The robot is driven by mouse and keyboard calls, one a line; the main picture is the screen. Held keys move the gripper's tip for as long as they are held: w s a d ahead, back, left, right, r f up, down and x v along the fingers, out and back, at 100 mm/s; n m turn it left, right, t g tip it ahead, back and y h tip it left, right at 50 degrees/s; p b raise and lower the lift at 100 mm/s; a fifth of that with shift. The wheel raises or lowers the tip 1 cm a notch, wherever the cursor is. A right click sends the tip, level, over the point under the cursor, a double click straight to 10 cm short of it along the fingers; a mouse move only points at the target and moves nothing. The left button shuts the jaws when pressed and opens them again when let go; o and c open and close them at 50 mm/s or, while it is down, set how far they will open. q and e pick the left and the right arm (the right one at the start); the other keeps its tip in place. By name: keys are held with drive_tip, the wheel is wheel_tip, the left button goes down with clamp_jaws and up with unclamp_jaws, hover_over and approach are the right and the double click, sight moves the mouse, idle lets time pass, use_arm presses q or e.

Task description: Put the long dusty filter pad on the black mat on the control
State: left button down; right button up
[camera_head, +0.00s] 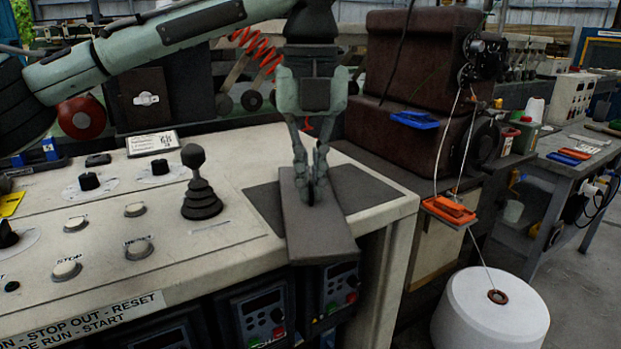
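The long dusty filter pad (318,235) is a flat grey-brown slab. My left gripper (314,196) points straight down at its middle, with the fingers close together and shut on it. The black mat (264,204) lies on the right part of the pale control desk and shows on both sides of the pad. The pad is over the mat, and its near end reaches past the desk's front edge. I cannot tell whether the pad touches the mat. The part of the mat under the pad is hidden. My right gripper is not in view.
A black joystick (201,185) stands left of the mat, with several buttons and knobs on the desk (215,235). A small sign (152,143) lies behind. Right of the desk are an orange tray (449,211) on cords and a white thread cone (490,315).

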sight(311, 187)
use_arm(q)
drive_tip(key=shift+f, duration=0.15)
drive_tip(key=c, duration=1.7)
unclamp_jaws()
wheel_tip(311, 187, up, 12)
drive_tip(key=shift+r, duration=0.15)
